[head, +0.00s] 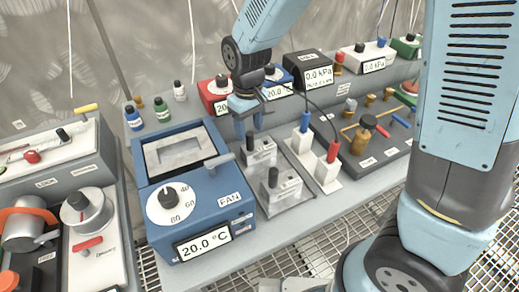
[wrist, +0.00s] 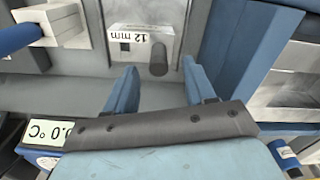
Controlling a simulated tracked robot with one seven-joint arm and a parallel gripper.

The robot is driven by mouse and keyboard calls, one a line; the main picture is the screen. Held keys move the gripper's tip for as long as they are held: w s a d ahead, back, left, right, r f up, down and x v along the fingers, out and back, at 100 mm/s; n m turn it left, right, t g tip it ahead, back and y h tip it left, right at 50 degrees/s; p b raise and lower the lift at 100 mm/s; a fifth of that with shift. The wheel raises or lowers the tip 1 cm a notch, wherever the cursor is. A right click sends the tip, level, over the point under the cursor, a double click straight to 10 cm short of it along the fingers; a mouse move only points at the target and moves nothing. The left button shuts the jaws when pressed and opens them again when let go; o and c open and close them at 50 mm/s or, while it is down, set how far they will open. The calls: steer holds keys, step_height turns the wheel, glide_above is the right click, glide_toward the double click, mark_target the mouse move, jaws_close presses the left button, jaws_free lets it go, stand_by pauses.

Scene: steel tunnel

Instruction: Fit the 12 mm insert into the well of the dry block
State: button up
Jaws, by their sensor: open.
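The 12 mm insert (wrist: 125,42) is a pale metal block with a dark upright knob and a "12 mm" label, upside down in the wrist view. In the head view the rear of two such blocks (head: 262,154) on a grey tray appears to be this one. My gripper (head: 249,126) is open and empty, just behind and above it; in the wrist view its blue fingers (wrist: 160,68) are spread on either side of the knob's line, apart from the knob. The blue dry block (head: 212,214) stands to the left, its well (head: 181,150) open on top inside a silver frame.
A second similar insert (head: 281,188) stands nearer on the tray. White blocks with a blue plug (head: 304,125) and a red plug (head: 332,152) stand close on the right. Small bottles (head: 161,109) stand behind.

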mark_target(250, 133)
steer(key=shift+w+f, duration=0.15)
steer(key=shift+f, duration=1.2)
steer(key=shift+w+f, duration=0.1)
steer(key=shift+f, duration=1.2)
steer(key=shift+c, duration=0.3)
jaws_close()
